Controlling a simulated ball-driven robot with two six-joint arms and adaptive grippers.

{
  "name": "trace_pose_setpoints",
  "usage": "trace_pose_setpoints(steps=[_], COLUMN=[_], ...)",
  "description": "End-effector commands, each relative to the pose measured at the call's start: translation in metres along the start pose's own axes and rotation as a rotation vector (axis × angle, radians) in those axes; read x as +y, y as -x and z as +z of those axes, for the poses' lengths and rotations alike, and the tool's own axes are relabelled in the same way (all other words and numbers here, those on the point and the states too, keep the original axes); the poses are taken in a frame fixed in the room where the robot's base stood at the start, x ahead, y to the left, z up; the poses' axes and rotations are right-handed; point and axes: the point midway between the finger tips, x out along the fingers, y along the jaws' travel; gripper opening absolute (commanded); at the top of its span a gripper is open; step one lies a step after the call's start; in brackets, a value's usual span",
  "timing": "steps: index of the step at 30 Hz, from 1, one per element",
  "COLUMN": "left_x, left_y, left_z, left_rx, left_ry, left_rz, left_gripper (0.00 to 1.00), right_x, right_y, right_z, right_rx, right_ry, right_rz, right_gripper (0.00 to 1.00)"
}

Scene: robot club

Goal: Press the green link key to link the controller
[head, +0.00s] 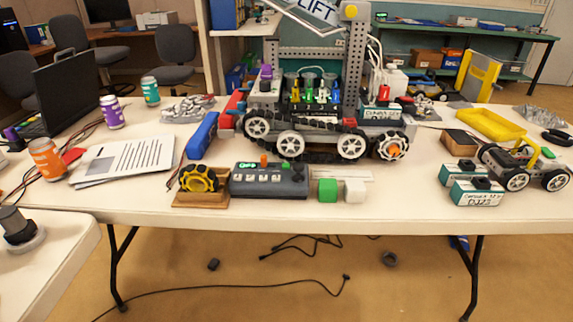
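A dark grey controller (270,181) lies near the front edge of the white table. It has an orange knob on top, a small lit green display at its left and a row of small keys along the front. A green block-like key (327,190) sits just right of the controller, beside a similar white block (355,190). The green one looks raised; I cannot tell whether it is pressed. Neither of my grippers shows in the head view.
Left of the controller is a yellow-and-black wheel (198,179) on a wooden base. Behind stands a large tracked robot (320,115). At right are battery boxes (475,191) and a small wheeled car (520,166). Free table lies right of the white block.

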Motion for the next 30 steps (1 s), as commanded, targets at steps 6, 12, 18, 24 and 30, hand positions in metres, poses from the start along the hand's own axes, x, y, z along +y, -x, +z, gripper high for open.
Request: trace_pose_setpoints(steps=[6, 12, 18, 24, 30], left_x=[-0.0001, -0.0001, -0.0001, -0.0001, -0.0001], left_y=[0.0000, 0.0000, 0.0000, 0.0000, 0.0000], left_z=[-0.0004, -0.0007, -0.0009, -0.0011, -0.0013], left_rx=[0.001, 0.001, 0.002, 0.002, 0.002], left_ry=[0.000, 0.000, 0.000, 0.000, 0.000], left_rz=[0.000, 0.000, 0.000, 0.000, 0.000], left_gripper=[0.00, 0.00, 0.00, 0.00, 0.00], right_x=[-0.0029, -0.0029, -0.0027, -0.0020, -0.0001], right_y=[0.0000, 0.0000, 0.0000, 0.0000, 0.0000], right_z=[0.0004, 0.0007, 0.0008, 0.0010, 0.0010], right_rx=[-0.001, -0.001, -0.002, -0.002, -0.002], right_ry=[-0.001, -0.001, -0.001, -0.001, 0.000], right_rz=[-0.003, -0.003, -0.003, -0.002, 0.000], right_gripper=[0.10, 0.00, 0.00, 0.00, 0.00])
